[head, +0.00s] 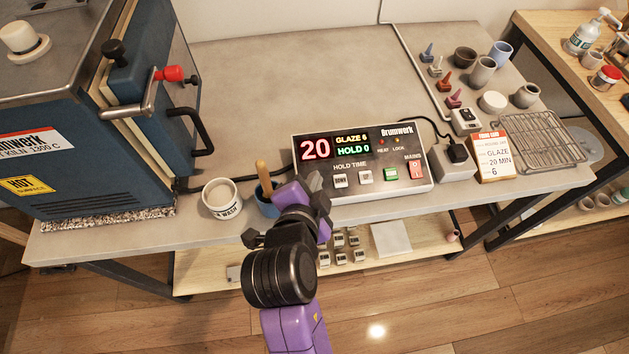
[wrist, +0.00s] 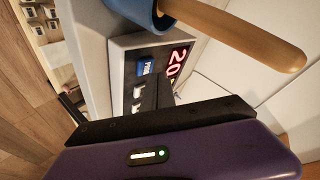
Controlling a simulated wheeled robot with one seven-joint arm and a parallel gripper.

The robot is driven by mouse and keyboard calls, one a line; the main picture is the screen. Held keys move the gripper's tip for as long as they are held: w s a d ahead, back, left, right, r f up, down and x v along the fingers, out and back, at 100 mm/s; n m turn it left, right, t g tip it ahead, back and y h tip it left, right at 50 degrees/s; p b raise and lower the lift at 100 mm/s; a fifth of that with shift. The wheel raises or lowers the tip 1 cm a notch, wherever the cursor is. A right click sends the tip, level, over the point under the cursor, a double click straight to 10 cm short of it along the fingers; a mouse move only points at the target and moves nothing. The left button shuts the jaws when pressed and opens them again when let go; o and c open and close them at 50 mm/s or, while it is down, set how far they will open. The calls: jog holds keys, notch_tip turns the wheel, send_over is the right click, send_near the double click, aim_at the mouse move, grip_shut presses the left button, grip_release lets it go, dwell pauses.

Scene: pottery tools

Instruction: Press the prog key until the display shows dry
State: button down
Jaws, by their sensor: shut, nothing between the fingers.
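The grey Drumwerk controller (head: 408,190) lies on the bench. Its display (head: 335,148) reads a red 20, a yellow GLAZE 6 and a green HOLD 0. White keys (head: 352,179) sit under HOLD TIME, with a red MAINS switch (head: 416,168) at the right. The blue prog key (wrist: 146,67) shows in the wrist view; my gripper hides that corner in the head view. My gripper (head: 316,184) is shut and empty at the controller's front left corner. Whether it touches the key cannot be told.
A blue pot (head: 266,206) with a wooden-handled tool (head: 264,178) stands close left of my gripper. A wash cup (head: 221,199) and blue kiln (head: 75,150) are further left. A card (head: 493,156) reading GLAZE 20 MIN 6 stands right.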

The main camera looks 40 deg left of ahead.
jog(key=shift+f, duration=0.15)
jog(key=shift+a+f+b, duration=0.1)
jog(key=shift+f+b, duration=0.15)
jog(key=shift+b, duration=0.2)
jog(key=shift+w+f+b, duration=0.1)
jog(key=shift+f+b, duration=0.25)
jog(key=shift+f, duration=0.05)
dwell(0.7)
dwell(0.3)
jog(key=shift+r+p, duration=0.6)
jog(key=shift+r, duration=0.15)
jog(key=r+p, duration=0.2)
jog(key=r, duration=0.1)
jog(key=s+d+r+p, duration=0.1)
jog(key=r+p, duration=0.1)
dwell(0.7)
